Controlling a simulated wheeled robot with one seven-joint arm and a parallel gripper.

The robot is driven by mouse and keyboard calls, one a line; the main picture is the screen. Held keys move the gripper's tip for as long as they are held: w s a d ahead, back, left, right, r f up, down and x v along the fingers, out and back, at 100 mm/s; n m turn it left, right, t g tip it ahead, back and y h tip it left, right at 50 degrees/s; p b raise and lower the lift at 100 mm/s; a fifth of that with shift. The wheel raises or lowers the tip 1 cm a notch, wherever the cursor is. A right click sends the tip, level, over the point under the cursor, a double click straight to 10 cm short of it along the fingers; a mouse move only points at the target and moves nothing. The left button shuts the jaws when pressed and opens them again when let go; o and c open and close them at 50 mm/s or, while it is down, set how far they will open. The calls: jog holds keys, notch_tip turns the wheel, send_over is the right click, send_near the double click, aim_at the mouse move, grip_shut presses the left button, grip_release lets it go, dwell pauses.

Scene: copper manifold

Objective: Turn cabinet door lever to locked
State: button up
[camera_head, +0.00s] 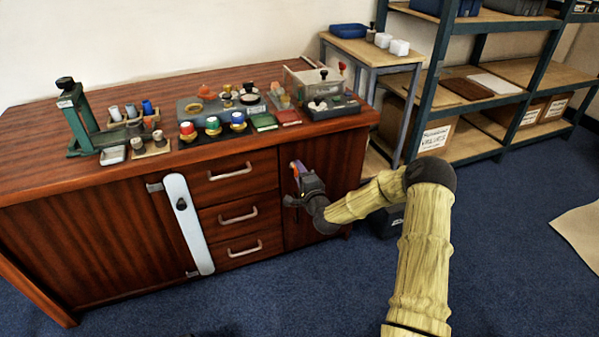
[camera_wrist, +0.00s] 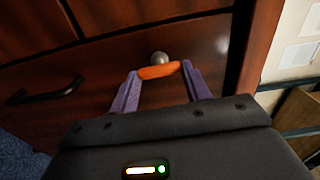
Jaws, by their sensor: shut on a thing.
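The lever (camera_wrist: 158,71) is a short orange bar on the dark red-brown wooden cabinet door, beside a round metal pivot (camera_wrist: 160,58). In the wrist view it lies nearly level, its right end slightly higher. My gripper (camera_wrist: 160,72) has its two purple fingers on either end of the lever, shut on it. In the head view my gripper (camera_head: 296,166) is at the upper part of the cabinet's right door (camera_head: 335,170), and it hides most of the lever. I see no readable lock marking near the lever.
Drawers with metal handles (camera_head: 238,216) lie left of the door, and a pale upright bar (camera_head: 188,225) stands left of them. The cabinet top (camera_head: 40,150) holds many small parts. A shelf rack (camera_head: 470,140) stands at right. Blue carpet in front is mostly clear.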

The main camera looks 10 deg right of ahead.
dwell(0.5)
jog(key=o, duration=1)
jog(key=s+d+p, duration=0.3)
jog(key=s+p, duration=0.1)
jog(key=s, duration=1.3)
jog(key=shift+s+a, duration=0.1)
